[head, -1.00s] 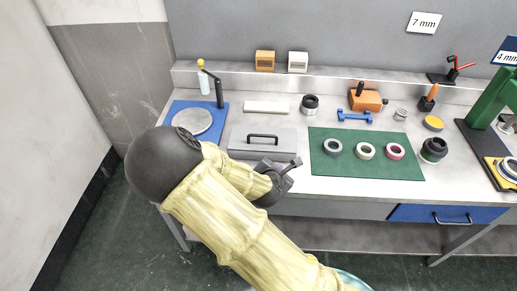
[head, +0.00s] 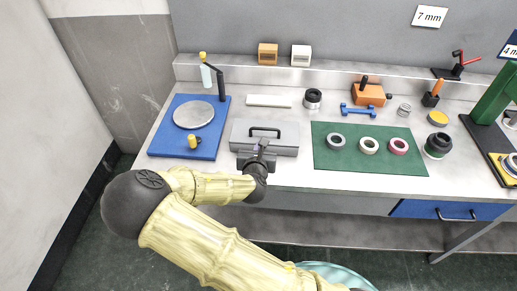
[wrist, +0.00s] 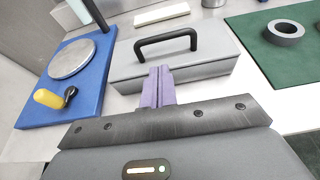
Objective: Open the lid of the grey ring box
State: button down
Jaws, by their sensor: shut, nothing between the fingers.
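The grey ring box (head: 282,139) stands on the bench with its lid closed. It has a black bar handle (head: 265,130) on top. In the wrist view the box (wrist: 205,66) lies straight ahead, with the handle (wrist: 166,38) arching over its lid. My gripper (head: 263,146) is at the near side of the box, in front of the handle. In the wrist view its purple fingers (wrist: 158,78) are together with nothing between them. They overlap the box's front in the picture; I cannot tell whether they touch it.
A blue board (head: 170,150) with a round metal plate (head: 194,115) and a yellow-handled crank (head: 193,142) is to the left. A green mat (head: 378,168) with rings (head: 336,142) is to the right. A white block (head: 269,101) lies behind the box.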

aim_at(260, 137)
jog(key=x, duration=0.7)
jog(key=shift+w+a+r+p, duration=0.1)
jog(key=shift+a+p, duration=0.05)
jog(key=shift+p, duration=0.25)
jog(key=shift+d+r+p, duration=0.25)
jog(key=shift+d+p, duration=0.05)
jog(key=shift+p, duration=0.2)
